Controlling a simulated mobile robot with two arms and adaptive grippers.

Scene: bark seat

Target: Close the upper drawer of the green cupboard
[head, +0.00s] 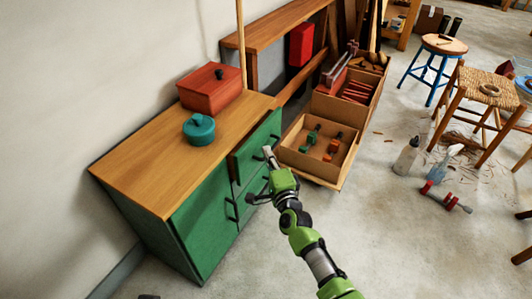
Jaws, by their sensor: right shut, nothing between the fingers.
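The green cupboard (203,222) has a wooden top and stands against the wall at the left. Its upper drawer (256,141) is at the right end of the front, just below the top, and its green front sticks out a little. A dark handle is on the drawer front, partly hidden by my gripper. My right gripper (268,154) is shut and empty, with its tips at the drawer front near the handle. I cannot tell whether they touch it. My left gripper is not in view.
A red box (210,89) and a teal pot (199,130) stand on the cupboard top. An open wooden box with clamps (318,148) lies right of the drawer. Bottles (407,156), a red dumbbell-like tool (445,196) and stools (480,98) are farther right. Floor in front is clear.

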